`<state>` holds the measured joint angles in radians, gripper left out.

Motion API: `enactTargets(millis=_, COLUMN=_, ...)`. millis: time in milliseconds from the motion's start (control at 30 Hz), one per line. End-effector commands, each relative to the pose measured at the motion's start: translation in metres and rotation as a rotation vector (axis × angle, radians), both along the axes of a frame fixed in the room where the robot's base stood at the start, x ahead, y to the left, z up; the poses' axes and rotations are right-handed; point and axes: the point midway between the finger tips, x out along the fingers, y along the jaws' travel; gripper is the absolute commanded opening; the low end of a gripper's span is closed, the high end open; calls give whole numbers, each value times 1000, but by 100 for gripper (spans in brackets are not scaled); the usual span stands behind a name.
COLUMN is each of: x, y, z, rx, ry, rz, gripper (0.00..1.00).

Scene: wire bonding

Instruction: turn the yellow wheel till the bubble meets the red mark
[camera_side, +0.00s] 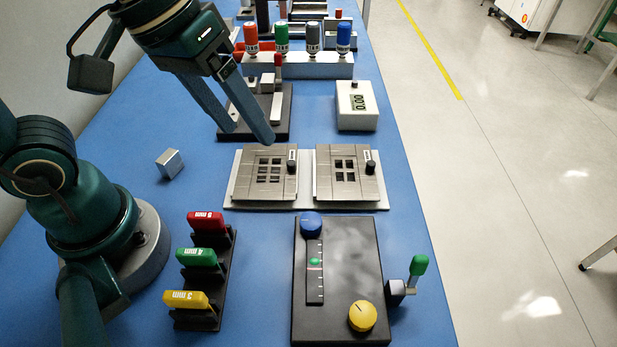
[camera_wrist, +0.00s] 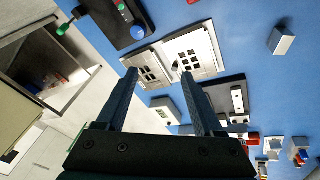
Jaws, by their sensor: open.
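The yellow wheel (camera_side: 362,316) sits at the lower right of a black plate (camera_side: 352,258) at the front of the table. A slotted scale strip (camera_side: 315,288) on that plate holds a green bubble (camera_side: 315,261), with a small pale-red line right by it; I cannot tell whether they line up exactly. A blue knob (camera_side: 311,224) tops the strip; it also shows in the wrist view (camera_wrist: 138,32). The yellow wheel is out of the wrist view. My gripper (camera_side: 248,134) is open and empty, well behind the plate, with its fingers (camera_wrist: 160,75) apart over the table.
Two grey fixtures with square windows (camera_side: 268,180) (camera_side: 345,180) stand between my gripper and the plate. A green-handled lever (camera_side: 418,266) sticks out at the plate's right. A rack with red, green and yellow tags (camera_side: 203,258) stands to its left. A silver block (camera_side: 169,163) lies at the left.

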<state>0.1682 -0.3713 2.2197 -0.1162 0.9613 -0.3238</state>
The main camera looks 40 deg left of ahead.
Motion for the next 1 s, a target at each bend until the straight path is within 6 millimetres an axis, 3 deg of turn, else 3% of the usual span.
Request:
enactTargets(millis=500, x=-30, y=50, z=-9, rx=206, ry=-183, rz=-137, gripper=69)
enactTargets(millis=1000, x=-17, y=54, z=-2, rx=230, ry=-276, rz=-130, gripper=69)
